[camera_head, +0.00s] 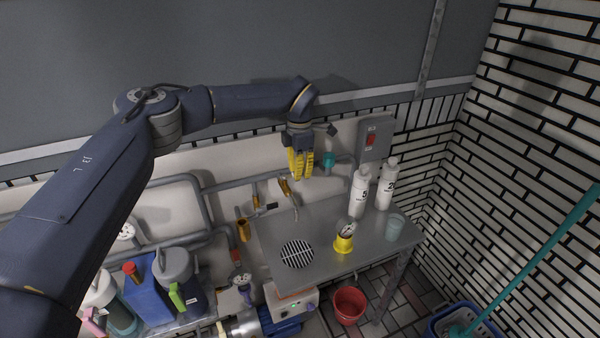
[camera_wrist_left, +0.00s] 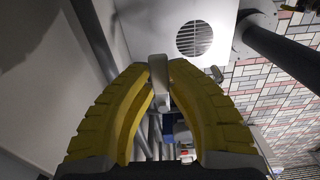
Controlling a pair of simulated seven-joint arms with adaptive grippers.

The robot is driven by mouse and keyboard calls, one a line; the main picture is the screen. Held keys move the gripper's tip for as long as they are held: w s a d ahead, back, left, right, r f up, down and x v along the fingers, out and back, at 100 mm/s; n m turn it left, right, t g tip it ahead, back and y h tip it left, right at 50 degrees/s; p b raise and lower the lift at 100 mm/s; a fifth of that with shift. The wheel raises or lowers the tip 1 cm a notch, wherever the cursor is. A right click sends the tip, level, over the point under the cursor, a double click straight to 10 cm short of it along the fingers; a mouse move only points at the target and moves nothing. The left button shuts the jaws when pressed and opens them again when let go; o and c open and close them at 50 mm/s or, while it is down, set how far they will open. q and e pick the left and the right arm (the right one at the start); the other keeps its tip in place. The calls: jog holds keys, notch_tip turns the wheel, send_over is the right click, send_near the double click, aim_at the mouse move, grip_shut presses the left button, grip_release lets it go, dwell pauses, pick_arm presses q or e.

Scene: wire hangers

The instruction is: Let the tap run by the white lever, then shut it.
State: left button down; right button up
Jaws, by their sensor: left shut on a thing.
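My left gripper (camera_head: 300,165) has yellow ribbed fingers and hangs down at the back wall above the steel sink table (camera_head: 325,230). In the left wrist view the gripper (camera_wrist_left: 158,72) is shut on the pale white lever (camera_wrist_left: 158,85), which stands between the two fingers. In the head view the fingers hide the lever. The brass tap body (camera_head: 285,187) shows just left of and below the fingers, and its thin spout (camera_head: 295,208) points down. I see no clear stream of water. The round drain grate (camera_head: 297,254) is below; it also shows in the left wrist view (camera_wrist_left: 194,38). My right gripper is out of view.
Two white bottles (camera_head: 360,193) (camera_head: 386,184), a yellow cup (camera_head: 344,243) and a clear cup (camera_head: 395,227) stand on the table's right half. A switch box (camera_head: 374,140) is on the wall. Jugs (camera_head: 176,280) stand at lower left; a red bucket (camera_head: 349,305) is below.

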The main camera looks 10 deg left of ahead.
pick_arm(q)
jog(key=shift+a+f+n, duration=0.1)
jog(key=shift+f+n, duration=0.05)
jog(key=shift+n, duration=0.15)
dwell(0.4)
jog(key=c, duration=1.3)
grip_release()
jog(key=shift+w, duration=0.1)
jog(key=shift+r, duration=6.1)
